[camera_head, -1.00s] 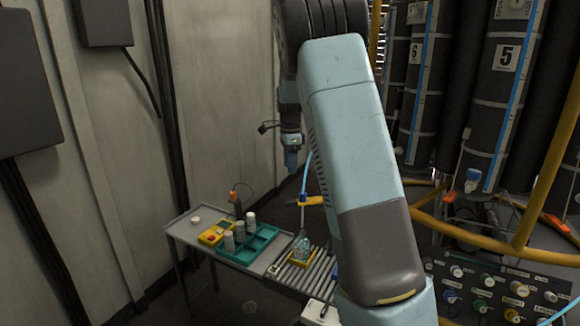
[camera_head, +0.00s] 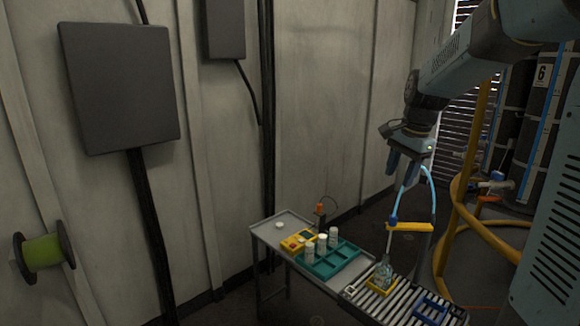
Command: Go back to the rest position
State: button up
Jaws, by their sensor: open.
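My gripper (camera_head: 403,172) hangs in the air at the upper right, its fingers pointing down. It is open with nothing visible between the fingers. It is above and behind the table (camera_head: 268,232), well clear of everything on it. My arm reaches in from the right edge and covers part of the back right.
A teal tray (camera_head: 340,262) holds several white containers (camera_head: 321,241), beside a yellow box (camera_head: 297,240). A clear bottle (camera_head: 384,275) stands in a yellow holder on the rollers (camera_head: 400,302). A yellow railing (camera_head: 480,232) stands right; a grey wall (camera_head: 325,110) stands behind.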

jog(key=s+a+n+t+h, duration=0.1)
jog(key=s+a+n+t, duration=0.2)
jog(key=s+n, duration=0.8)
jog(key=s+a, duration=0.1)
jog(key=s, duration=1.2)
jog(key=shift+s+a+r+n, duration=0.15)
jog(key=shift+s+r+n, duration=0.15)
jog(key=shift+s+n, duration=0.1)
jog(key=shift+c, duration=0.6)
